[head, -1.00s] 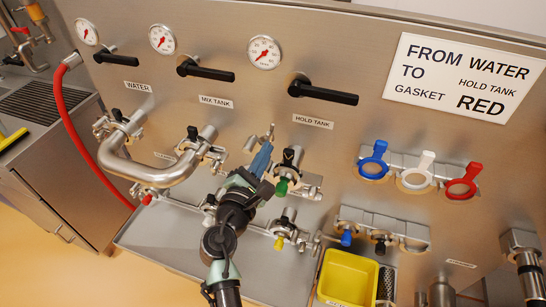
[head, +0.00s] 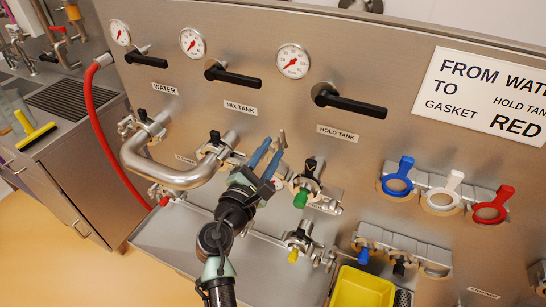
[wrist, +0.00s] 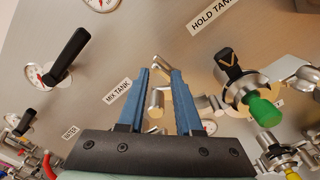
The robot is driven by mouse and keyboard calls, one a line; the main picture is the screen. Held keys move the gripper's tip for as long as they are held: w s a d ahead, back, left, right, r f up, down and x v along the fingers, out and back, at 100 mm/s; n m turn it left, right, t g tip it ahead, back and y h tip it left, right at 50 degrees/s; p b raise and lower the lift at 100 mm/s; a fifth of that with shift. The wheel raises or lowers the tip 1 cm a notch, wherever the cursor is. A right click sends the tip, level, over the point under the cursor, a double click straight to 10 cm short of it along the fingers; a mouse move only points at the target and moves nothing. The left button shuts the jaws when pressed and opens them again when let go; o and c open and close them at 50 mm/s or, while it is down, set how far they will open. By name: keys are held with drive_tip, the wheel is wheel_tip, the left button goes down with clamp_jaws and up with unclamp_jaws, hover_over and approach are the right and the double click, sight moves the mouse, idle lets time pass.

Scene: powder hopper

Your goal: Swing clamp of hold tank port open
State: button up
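The hold tank port (head: 306,184) sits below the HOLD TANK label (head: 338,133), with a metal clamp, a black wing knob (head: 310,164) and a green plug (head: 300,199). In the wrist view its green plug (wrist: 264,110) and black knob (wrist: 229,62) stand right of my fingers. My gripper (head: 273,147) has two blue fingers spread apart, left of the port. In the wrist view a metal piece (wrist: 156,100) shows in the gap of my gripper (wrist: 160,72), apparently not pinched. A metal bar runs from near there toward the port; its exact joint is partly hidden by the right finger.
A bent metal pipe (head: 172,170) is on the left. A port with a yellow plug (head: 293,256) lies below, and a yellow bin (head: 361,288) at lower right. Blue (head: 398,178), white (head: 446,195) and red (head: 492,207) gaskets hang at right. Black valve handles (head: 350,101) stick out above.

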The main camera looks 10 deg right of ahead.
drive_tip(key=shift+s+d+f, duration=0.3)
drive_tip(key=shift+d+f, duration=0.25)
drive_tip(key=shift+d, duration=0.3)
drive_tip(key=p+v, duration=0.2)
drive_tip(key=v, duration=0.6)
drive_tip(key=shift+a, duration=0.45)
drive_tip(key=shift+a, duration=0.1)
